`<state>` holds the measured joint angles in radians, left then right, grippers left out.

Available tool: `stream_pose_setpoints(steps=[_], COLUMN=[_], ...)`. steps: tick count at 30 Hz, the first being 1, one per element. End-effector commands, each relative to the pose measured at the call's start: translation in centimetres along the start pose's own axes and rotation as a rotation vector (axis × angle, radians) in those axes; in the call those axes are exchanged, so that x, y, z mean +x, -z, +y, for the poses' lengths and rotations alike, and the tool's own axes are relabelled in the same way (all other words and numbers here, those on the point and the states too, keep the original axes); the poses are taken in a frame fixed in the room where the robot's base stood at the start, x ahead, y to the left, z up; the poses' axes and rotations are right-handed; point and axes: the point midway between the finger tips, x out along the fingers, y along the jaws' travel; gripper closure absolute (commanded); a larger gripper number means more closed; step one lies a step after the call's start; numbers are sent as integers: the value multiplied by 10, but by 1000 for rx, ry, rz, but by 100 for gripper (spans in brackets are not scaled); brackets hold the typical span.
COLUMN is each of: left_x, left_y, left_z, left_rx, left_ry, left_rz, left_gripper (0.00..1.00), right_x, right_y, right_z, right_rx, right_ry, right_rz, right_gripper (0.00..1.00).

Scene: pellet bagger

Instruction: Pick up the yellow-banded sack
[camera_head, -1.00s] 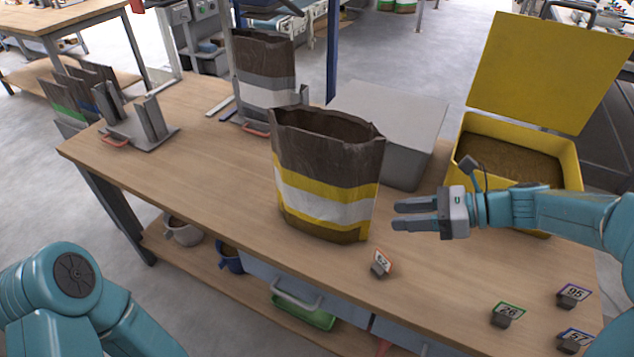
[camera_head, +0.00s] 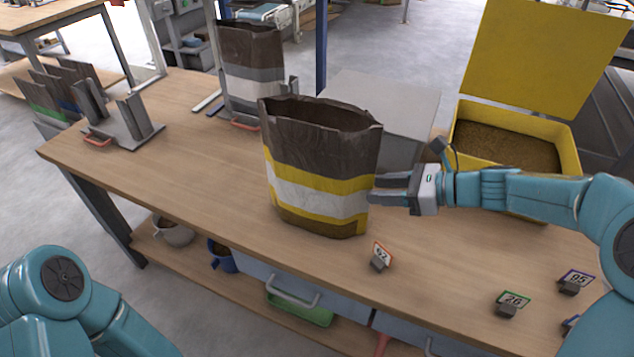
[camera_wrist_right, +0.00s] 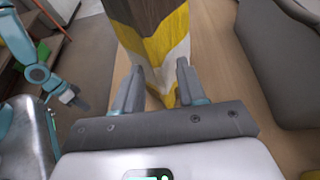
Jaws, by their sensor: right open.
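The yellow-banded sack (camera_head: 312,155) stands upright on the workbench, brown with a white band between two yellow stripes and an open top. My right gripper (camera_head: 373,190) is open at the sack's right edge, level with its banded part. In the right wrist view the sack (camera_wrist_right: 150,22) shows its edge between the two spread fingers of my right gripper (camera_wrist_right: 160,70); I cannot tell whether they touch it. My left arm shows at the lower left of the head view, its gripper out of frame. In the right wrist view my left gripper (camera_wrist_right: 72,97) is small, its jaws unclear.
A grey-banded sack (camera_head: 252,75) stands behind, in a frame. A grey box (camera_head: 385,110) is behind the yellow-banded sack. A yellow bin (camera_head: 570,150) of pellets stands right. Number tags, including tag 62 (camera_head: 381,257), sit near the front edge.

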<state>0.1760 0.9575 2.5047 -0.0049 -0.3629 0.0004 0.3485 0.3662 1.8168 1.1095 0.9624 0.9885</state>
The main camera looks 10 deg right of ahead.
Motion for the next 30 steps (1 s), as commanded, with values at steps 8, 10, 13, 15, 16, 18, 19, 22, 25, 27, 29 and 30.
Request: stream_pose_setpoints(steps=[8, 10, 13, 15, 16, 18, 19, 22, 25, 27, 29, 30], left_x=[2, 3, 4, 4, 4, 4, 4, 4, 4, 4, 4, 4], left_y=[0, 0, 0, 0, 0, 0, 0, 0, 0, 0, 0, 0], left_z=[-1, -1, -1, -2, -2, -2, -2, -2, -2, -2, -2, -1], left_rx=[0, 0, 0, 0, 0, 0, 0, 0, 0, 0, 0, 0], left_ry=[0, 0, 0, 0, 0, 0, 0, 0, 0, 0, 0, 0], left_rz=[0, 0, 0, 0, 0, 0, 0, 0, 0, 0, 0, 0], left_gripper=[100, 100, 100, 100, 100, 100, 100, 100, 100, 100, 100, 100], right_x=[22, 34, 51, 59, 61, 63, 62, 62, 62, 62, 62, 61], right_y=[2, 5, 7, 6, 6, 6, 6, 6, 6, 6, 6, 4], right_z=[1, 2, 3, 2, 2, 2, 2, 2, 2, 2, 2, 2], right_rx=[1, 1, -1, 0, 0, 0, 0, 0, 0, 0, 0, -1], right_ry=[-3, -4, -4, -3, -2, 0, 0, 0, 0, 0, 0, 0], right_rz=[0, 1, 0, 0, 0, 0, 0, 0, 0, 0, 0, -3], right_gripper=[60, 60, 60, 60, 60, 60, 60, 60, 92, 100, 100, 100])
